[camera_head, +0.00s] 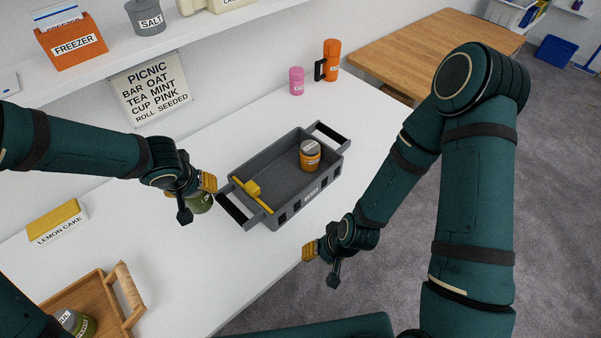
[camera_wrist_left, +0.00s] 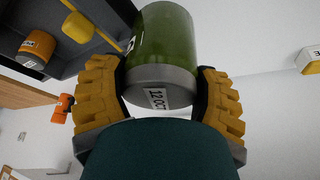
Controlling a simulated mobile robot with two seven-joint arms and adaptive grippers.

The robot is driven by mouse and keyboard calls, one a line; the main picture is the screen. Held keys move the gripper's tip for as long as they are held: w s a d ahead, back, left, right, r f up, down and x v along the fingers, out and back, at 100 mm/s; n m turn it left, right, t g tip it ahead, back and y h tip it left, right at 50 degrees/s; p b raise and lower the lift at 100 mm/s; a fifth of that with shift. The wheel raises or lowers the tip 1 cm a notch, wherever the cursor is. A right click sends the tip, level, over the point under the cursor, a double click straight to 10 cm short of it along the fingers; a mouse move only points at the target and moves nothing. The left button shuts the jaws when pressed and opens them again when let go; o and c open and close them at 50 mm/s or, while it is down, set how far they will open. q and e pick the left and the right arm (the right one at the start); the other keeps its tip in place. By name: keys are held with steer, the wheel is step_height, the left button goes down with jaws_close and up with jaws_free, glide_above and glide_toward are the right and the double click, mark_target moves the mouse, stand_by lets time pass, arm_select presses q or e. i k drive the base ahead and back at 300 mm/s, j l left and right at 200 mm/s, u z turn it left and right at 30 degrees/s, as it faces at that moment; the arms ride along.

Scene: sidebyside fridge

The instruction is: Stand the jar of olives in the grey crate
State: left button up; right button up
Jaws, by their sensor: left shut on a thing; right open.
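A green glass jar with a grey lid, which looks like the jar of olives (camera_head: 201,204), is just left of the grey crate. My left gripper (camera_wrist_left: 160,78) is shut on it near the lid; the lid carries a date label in the left wrist view. In the head view my left gripper (camera_head: 196,186) partly hides the jar. The grey crate (camera_head: 292,204) stands on the white counter with black handles at both ends. It holds an orange jar (camera_head: 310,156) and a yellow tool (camera_head: 252,190). My right gripper (camera_head: 309,250) is open and empty near the counter's front edge.
A wooden tray (camera_head: 93,295) with another jar (camera_head: 75,322) stands at the lower left. A yellow lemon cake box (camera_head: 57,221) is at the left. Pink (camera_head: 296,81) and orange (camera_head: 332,60) containers stand behind the crate. The crate's middle has free floor.

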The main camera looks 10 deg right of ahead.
mark_target(292, 178)
steer(key=i+l, duration=0.1)
steer(key=l, duration=0.25)
steer(key=i+l, duration=0.15)
steer(key=l, duration=0.2)
steer(key=i+l, duration=0.1)
steer(key=l, duration=0.25)
steer(key=i+l, duration=0.15)
steer(key=l, duration=0.2)
steer(key=i+l, duration=0.1)
steer(key=l, duration=0.2)
steer(key=u, duration=0.05)
